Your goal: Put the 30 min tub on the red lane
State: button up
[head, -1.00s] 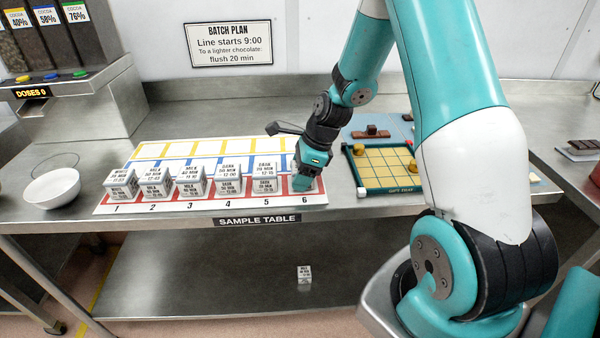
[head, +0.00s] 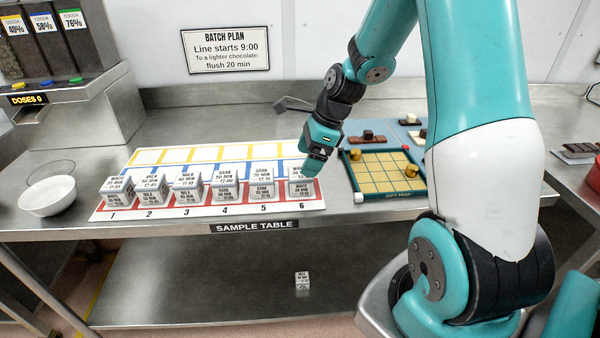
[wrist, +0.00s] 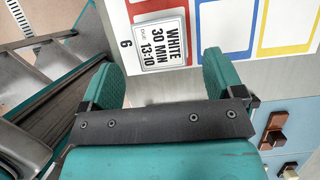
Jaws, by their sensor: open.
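The 30 min tub is a white-lidded cube (wrist: 161,45); its label reads "WHITE 30 MIN DUE 13:10" in the wrist view. It stands at slot 6, the right end of the red lane, in the head view (head: 300,187). The red lane (head: 335,202) is the front row of the lane board and holds several tubs along its numbered slots. My gripper (head: 315,166) is open above and just behind the tub. In the wrist view its two fingers (wrist: 160,72) are spread, with the tub beyond them and nothing held between them.
Blue (head: 235,166) and yellow (head: 148,157) lanes lie behind the red one, empty. A green-framed game tray (head: 385,196) stands close on the right. A white bowl (head: 47,196) is at the left. One more tub (head: 302,281) sits on the lower shelf.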

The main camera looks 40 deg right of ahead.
jog(key=w+v, duration=0.1)
jog(key=v, duration=0.3)
jog(key=s+a+r+n+g, duration=0.1)
jog(key=s+a+r+n, duration=0.2)
jog(key=a+n, duration=0.4)
jog(key=s+a+r+n, duration=0.3)
jog(key=a+n, duration=0.3)
jog(key=a, duration=0.2)
jog(key=s+a+r+n, duration=0.1)
jog(key=s+a+n, duration=0.4)
jog(key=s+n, duration=0.2)
jog(key=s+a+r+n+g, duration=0.1)
jog(key=s+a+n, duration=0.5)
jog(key=n, duration=0.6)
jog(key=shift+s+r+y, duration=0.3)
jog(key=shift+s+r, duration=0.4)
jog(key=shift+s, duration=0.3)
